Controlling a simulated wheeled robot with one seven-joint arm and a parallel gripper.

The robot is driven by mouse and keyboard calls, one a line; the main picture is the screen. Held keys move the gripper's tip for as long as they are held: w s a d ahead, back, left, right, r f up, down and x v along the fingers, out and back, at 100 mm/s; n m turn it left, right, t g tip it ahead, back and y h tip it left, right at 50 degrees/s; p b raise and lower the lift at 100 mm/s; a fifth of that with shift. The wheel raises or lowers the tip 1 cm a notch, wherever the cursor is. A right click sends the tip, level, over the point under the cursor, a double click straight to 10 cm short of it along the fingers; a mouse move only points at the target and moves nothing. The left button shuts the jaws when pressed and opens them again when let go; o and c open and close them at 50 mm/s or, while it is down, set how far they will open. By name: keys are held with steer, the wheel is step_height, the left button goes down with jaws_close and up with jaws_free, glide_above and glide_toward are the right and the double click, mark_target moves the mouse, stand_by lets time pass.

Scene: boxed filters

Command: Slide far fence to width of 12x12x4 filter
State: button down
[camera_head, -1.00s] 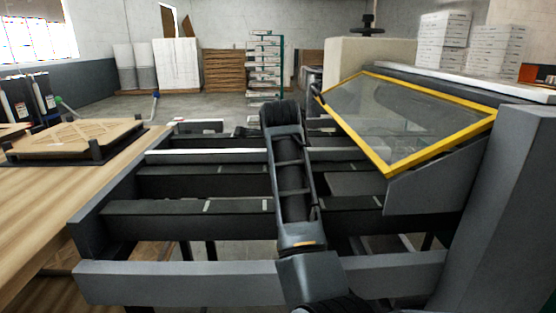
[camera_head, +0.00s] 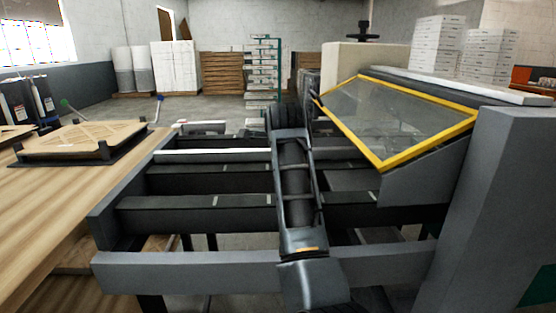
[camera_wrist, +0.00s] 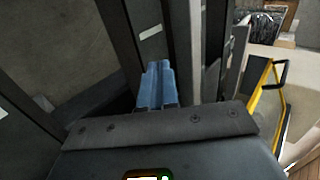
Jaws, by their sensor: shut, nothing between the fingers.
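A grey machine frame (camera_head: 190,270) with several dark cross rails fills the middle of the head view. A pale-topped bar (camera_head: 213,155) crosses it toward the far side and looks like the far fence, though I cannot be sure. My arm reaches over the rails and hides my gripper in the head view. In the wrist view, the blue fingers of my gripper (camera_wrist: 156,82) are shut and empty, over or beside dark rails. Whether they touch a rail I cannot tell. A framed filter (camera_head: 75,140) lies on a black holder on the wooden table at left.
A yellow-edged clear guard (camera_head: 395,115) slopes at the right of the rails, near a grey post (camera_head: 500,200). The wooden table (camera_head: 60,205) adjoins the frame at left. White boxes (camera_head: 438,55) are stacked at back right. Open floor lies beyond the machine.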

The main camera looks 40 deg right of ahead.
steer(key=v, duration=0.8)
steer(key=shift+s+b, duration=0.25)
steer(key=shift+b, duration=0.05)
steer(key=shift+s+a+r, duration=0.1)
steer(key=shift+a, duration=0.1)
